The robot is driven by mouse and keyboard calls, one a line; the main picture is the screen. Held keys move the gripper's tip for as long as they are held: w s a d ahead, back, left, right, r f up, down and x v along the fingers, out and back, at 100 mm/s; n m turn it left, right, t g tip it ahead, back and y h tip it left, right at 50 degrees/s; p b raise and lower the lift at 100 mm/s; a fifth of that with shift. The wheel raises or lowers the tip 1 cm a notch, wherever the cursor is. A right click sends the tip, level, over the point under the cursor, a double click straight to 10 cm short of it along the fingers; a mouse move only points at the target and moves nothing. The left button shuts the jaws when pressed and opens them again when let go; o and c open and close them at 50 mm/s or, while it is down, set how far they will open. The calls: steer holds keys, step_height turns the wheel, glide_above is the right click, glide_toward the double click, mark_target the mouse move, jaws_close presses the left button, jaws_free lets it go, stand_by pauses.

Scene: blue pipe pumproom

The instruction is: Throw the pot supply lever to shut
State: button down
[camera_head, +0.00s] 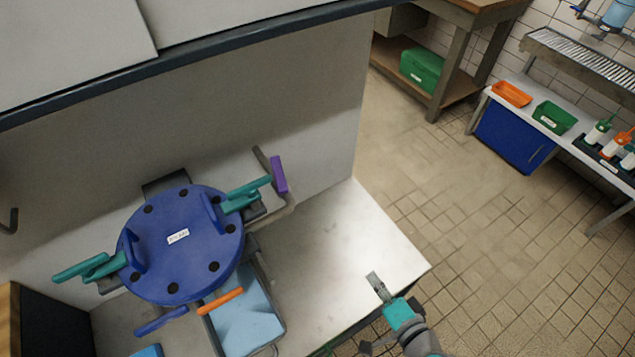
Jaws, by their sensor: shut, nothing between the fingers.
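A blue round pot lid (180,245) with dark bolts and a small white label sits on the bench against the pale panel. Around it are a purple lever handle (279,174) at the upper right, an orange lever handle (220,301) at the lower front and a blue lever handle (160,321) at the lower left. The label is too small to read, and I cannot tell which lever is the supply one. My gripper (377,286) is shut and empty near the bench's right front edge, to the right of the pot and apart from all levers.
Teal clamps (248,188) stick out at the lid's right and left (88,267). A light blue tray (250,320) lies in front of the pot. The bench top (340,235) right of it is bare. Tiled floor (480,220) lies beyond.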

mark_target(280, 178)
steer(key=w+a+r+n+g+y, duration=0.2)
steer(key=w+r+y, duration=0.35)
steer(key=r, duration=0.25)
steer(key=w+a+r+n+g+y, duration=0.2)
steer(key=w+a+r+y, duration=0.15)
steer(key=w+r, duration=0.4)
steer(key=w+a+r, duration=0.1)
steer(key=a, duration=1)
steer(key=shift+a+y, duration=0.2)
steer(key=shift+y, duration=0.2)
